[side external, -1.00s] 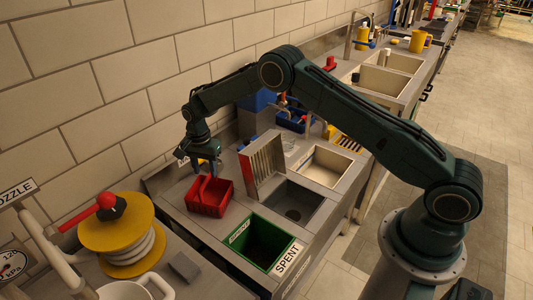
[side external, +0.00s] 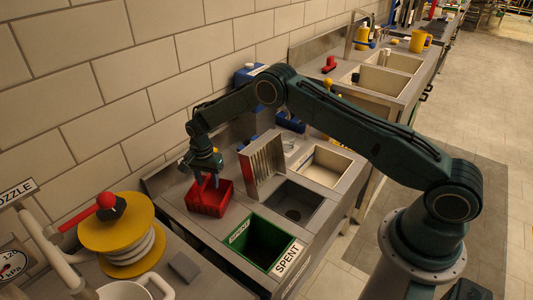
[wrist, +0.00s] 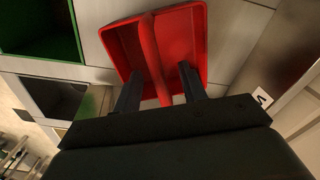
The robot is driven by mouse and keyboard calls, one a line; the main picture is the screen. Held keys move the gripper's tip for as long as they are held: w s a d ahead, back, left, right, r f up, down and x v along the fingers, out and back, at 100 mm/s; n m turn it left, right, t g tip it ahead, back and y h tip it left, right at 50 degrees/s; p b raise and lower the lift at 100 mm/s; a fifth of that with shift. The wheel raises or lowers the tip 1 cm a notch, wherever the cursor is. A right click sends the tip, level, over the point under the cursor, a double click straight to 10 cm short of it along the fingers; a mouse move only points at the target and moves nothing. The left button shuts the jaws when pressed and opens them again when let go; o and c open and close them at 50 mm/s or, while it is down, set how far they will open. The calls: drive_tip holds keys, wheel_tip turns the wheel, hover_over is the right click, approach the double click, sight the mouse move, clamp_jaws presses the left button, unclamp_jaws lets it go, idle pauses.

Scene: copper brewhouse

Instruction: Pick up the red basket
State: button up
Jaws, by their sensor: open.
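The red basket (side external: 209,199) stands on the grey counter near the wall, left of the sinks. In the wrist view the red basket (wrist: 194,38) shows its open inside and a raised handle (wrist: 150,55) across its middle. My gripper (side external: 206,182) is over the basket, pointing down. In the wrist view my gripper (wrist: 158,82) is open, with one finger on each side of the handle. The fingers reach into the basket's opening. I cannot tell whether either finger touches the handle.
A green-lined bin labelled SPENT (side external: 262,243) is in front of the basket. A metal ribbed rack (side external: 262,165) stands close on the right. A yellow hose reel (side external: 117,235) is at the left. The tiled wall (side external: 130,110) is behind.

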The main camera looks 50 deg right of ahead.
idle(0.3)
clamp_jaws()
drive_tip(key=shift+r, duration=0.15)
wheel_tip(320, 180, up, 20)
idle(0.8)
idle(0.3)
drive_tip(key=c, duration=0.7)
unclamp_jaws()
clamp_jaws()
